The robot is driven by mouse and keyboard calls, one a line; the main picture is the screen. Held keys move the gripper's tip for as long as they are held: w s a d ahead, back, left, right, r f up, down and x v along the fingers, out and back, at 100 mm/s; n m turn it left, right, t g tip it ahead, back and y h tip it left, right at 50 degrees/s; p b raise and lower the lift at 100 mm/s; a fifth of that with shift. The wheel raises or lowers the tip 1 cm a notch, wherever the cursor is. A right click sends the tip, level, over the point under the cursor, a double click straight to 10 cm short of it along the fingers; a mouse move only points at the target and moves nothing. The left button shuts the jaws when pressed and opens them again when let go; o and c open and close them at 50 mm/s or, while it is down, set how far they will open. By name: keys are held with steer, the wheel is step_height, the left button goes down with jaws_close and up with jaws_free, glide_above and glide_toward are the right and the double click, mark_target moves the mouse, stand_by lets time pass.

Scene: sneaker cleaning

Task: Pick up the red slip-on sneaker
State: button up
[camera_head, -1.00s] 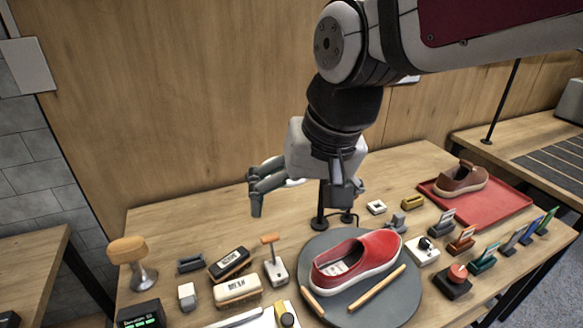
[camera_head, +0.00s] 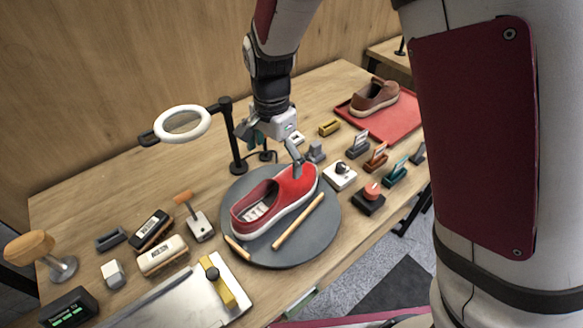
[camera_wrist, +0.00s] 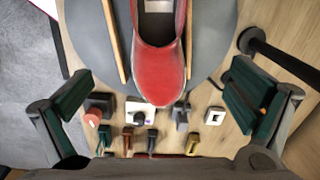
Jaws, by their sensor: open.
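The red slip-on sneaker (camera_head: 290,192) lies upright on the round grey turntable (camera_head: 318,228), between two wooden sticks. Its white sole and pale insole show. In the wrist view the red sneaker (camera_wrist: 160,75) points its toe toward me, at the top centre. My gripper (camera_head: 272,150) is above the toe end of the sneaker in the head view. In the wrist view my gripper (camera_wrist: 158,100) is open and empty, its green-padded fingers spread wide to either side of the toe. I cannot tell from the pictures how high the fingers are above the turntable.
A ring lamp (camera_head: 183,124) on a black post stands just left of my gripper. A brown sneaker (camera_head: 375,97) rests on a red tray (camera_head: 405,122) at the back right. Small holders and a red-knobbed block (camera_head: 370,196) crowd the right; brushes (camera_head: 163,255) lie left.

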mark_target(277, 180)
step_height(277, 180, down, 8)
steer(key=shift+f, duration=0.1)
steer(key=shift+d+f+p, duration=0.15)
steer(key=shift+f+p, duration=0.1)
steer(key=shift+f, duration=1)
steer(key=shift+d+f+p, duration=0.1)
steer(key=shift+f+p, duration=0.1)
steer(key=shift+f, duration=1.05)
steer(key=c, duration=1.6)
